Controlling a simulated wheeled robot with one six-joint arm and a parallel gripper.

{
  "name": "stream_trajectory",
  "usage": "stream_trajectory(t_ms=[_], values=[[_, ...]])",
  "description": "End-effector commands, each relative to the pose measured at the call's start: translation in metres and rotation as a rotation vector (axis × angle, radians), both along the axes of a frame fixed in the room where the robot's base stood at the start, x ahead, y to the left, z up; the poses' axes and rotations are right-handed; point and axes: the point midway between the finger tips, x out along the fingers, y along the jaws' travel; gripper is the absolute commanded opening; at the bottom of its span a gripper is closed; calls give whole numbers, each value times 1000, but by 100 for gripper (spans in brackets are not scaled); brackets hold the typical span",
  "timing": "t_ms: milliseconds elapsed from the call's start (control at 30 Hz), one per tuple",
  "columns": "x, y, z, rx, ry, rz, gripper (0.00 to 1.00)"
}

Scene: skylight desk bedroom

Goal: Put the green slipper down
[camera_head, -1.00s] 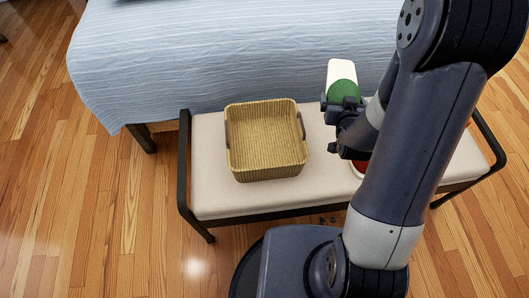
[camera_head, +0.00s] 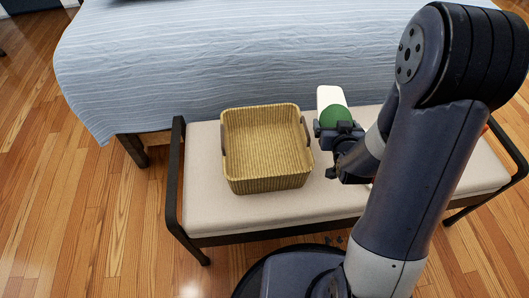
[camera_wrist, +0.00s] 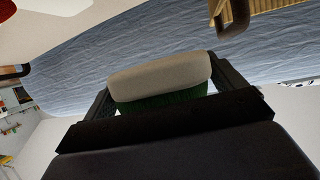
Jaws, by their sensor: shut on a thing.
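The green slipper (camera_head: 335,114) has a green upper and a pale sole. My gripper (camera_head: 338,130) is shut on it and holds it over the bench, to the right of the wicker basket. In the wrist view the slipper (camera_wrist: 160,77) sits between my two fingers (camera_wrist: 165,95), its pale sole facing up in the picture and a strip of green below. The fingers and wrist hide part of the slipper. I cannot tell how high above the bench it is.
An empty wicker basket (camera_head: 232,150) stands on the cream bench (camera_head: 205,206). The bench is clear left of the basket. A bed with a blue striped cover (camera_head: 200,50) is behind the bench. A red thing (camera_wrist: 15,8) shows at the wrist view's corner.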

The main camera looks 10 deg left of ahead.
Motion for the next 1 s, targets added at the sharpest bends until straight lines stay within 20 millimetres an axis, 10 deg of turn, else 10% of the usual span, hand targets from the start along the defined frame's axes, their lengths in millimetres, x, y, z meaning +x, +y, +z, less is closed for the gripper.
stream_trajectory(t_ms=[1000], values=[[-29,140,114,-127,310,764,65]])
